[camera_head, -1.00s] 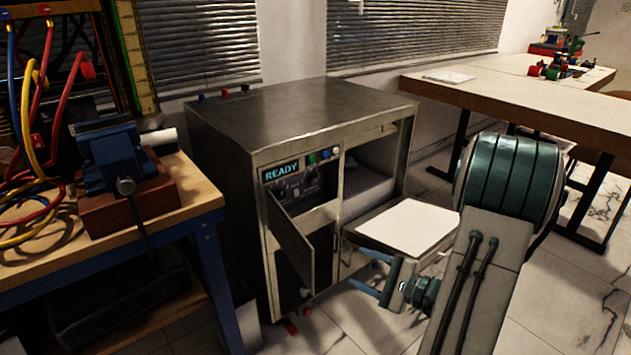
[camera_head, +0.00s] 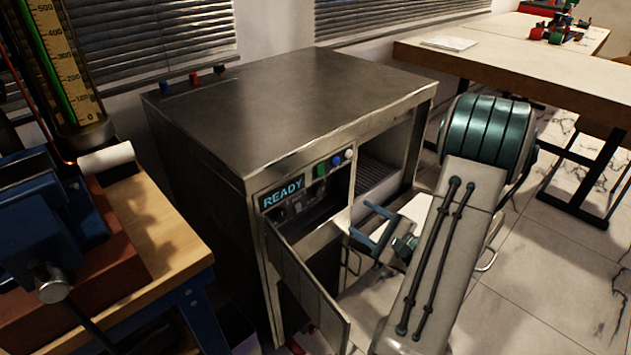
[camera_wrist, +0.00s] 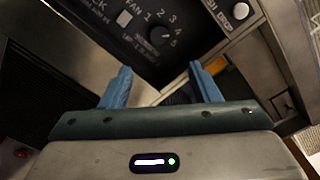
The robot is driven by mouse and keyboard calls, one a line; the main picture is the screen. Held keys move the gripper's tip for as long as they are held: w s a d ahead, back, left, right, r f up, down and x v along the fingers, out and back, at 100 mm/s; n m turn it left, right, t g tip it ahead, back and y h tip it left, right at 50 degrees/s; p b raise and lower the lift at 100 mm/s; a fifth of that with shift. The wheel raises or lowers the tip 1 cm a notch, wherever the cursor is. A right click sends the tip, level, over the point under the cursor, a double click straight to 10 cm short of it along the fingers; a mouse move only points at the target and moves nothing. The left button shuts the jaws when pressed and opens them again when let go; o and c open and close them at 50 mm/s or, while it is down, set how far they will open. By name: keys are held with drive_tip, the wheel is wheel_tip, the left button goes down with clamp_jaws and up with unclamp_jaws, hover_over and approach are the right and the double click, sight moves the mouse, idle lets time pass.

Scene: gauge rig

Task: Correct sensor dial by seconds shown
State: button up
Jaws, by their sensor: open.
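The metal cabinet (camera_head: 290,110) has a control panel with a display (camera_head: 283,193) reading READY; no seconds figure is legible on it. In the wrist view, a black dial (camera_wrist: 160,36) has numbers up to 5 around it and the word FAN beside it. In the head view the knobs are dark and hard to tell apart. My gripper (camera_head: 366,224) is open and empty, in front of the cabinet, right of and below the panel. In the wrist view its blue fingers (camera_wrist: 160,72) are below the FAN dial, apart from it.
A cabinet door (camera_head: 308,288) hangs open below the panel, left of my gripper. Green (camera_head: 320,170), blue (camera_head: 337,160) and white (camera_head: 349,154) buttons sit right of the display. A workbench (camera_head: 165,235) with a blue vise (camera_head: 50,220) stands left; a table (camera_head: 520,65) stands back right.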

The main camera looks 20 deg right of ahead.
sight(322, 192)
drive_tip(key=b+x, duration=0.2)
drive_tip(key=x, duration=1.1)
drive_tip(key=shift+w+a, duration=0.15)
drive_tip(key=shift+w, duration=0.15)
drive_tip(key=c, duration=1)
